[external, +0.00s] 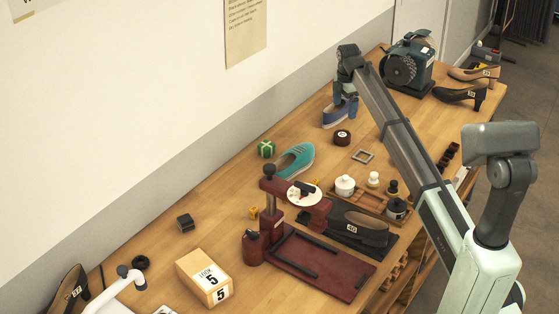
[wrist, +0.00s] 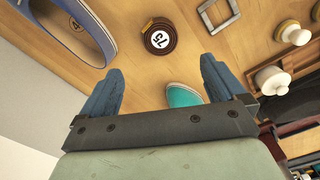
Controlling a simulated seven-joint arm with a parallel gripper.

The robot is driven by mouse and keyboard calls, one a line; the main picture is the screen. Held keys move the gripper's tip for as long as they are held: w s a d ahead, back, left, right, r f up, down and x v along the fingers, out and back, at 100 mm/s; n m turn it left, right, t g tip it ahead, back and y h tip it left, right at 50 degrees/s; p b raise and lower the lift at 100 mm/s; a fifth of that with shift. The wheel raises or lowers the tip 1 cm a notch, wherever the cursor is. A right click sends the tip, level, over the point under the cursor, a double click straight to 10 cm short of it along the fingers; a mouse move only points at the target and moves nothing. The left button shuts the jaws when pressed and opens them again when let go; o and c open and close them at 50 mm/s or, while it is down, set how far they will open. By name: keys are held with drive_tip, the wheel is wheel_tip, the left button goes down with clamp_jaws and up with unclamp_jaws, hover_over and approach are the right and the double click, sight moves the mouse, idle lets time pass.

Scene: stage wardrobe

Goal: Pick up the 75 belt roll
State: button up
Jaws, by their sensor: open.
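The 75 belt roll (wrist: 159,37) is a dark brown coil with a white disc marked 75. It lies on the wooden table in the wrist view, ahead of my gripper (wrist: 160,88) and between the lines of its two fingers. My gripper is open and empty, with blue-grey fingers spread apart. In the external view the belt roll (external: 342,137) lies on the table to the lower right of a blue shoe.
The blue shoe (external: 333,114) is close to the roll. A green machine (external: 411,65) stands at the far end.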

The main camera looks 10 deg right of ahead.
sight(343, 134)
wheel_tip(343, 134, down, 12)
drive_tip(key=shift+r, duration=0.15)
idle(0.5)
drive_tip(key=shift+c, duration=0.3)
drive_tip(key=c, duration=1.1)
drive_tip(key=shift+c, duration=0.2)
drive_tip(key=shift+r, duration=0.15)
